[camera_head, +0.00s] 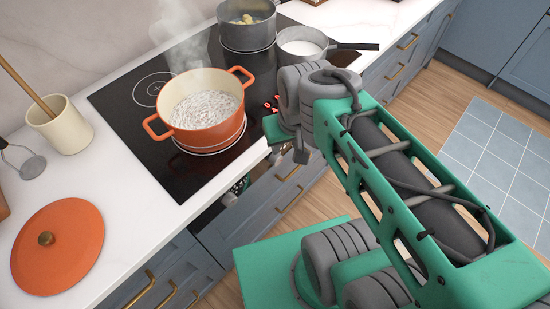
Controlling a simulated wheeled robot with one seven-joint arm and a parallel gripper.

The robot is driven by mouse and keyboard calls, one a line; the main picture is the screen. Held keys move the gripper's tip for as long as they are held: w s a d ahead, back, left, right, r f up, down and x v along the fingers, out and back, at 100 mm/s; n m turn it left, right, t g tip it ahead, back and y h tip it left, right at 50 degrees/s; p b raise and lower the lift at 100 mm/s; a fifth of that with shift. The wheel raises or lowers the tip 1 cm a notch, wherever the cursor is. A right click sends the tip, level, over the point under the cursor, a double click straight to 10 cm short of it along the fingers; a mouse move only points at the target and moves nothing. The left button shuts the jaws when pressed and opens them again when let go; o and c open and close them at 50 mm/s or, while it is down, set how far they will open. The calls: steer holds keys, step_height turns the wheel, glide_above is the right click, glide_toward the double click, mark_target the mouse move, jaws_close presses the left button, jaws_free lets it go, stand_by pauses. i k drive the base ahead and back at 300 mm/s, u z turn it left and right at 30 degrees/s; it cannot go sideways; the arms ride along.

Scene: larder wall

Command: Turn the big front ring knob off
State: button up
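The black glass hob (128,122) is set in the white counter. An orange pot (178,135) of bubbling white contents stands on its front ring, steaming. A few small, partly hidden control knobs (237,188) show on the front panel below the hob edge; I cannot make out which is the big front ring knob or how they are turned. My arm's wrist is over the front edge of the hob, to the right of these knobs. A small dark part shows beneath it, but my gripper's fingers cannot be made out.
A grey pot (247,34) and a saucepan (299,46) of white liquid, its handle pointing right, stand at the back. Red lights (272,103) glow on the hob. An orange lid (58,254) and a utensil crock (62,127) are on the left counter. Drawer handles (290,199) project below.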

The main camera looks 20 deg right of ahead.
mark_target(275, 160)
steer(key=u, duration=0.55)
steer(key=k, duration=1.25)
steer(key=u, duration=0.7)
steer(key=i, duration=0.85)
steer(key=u, duration=0.15)
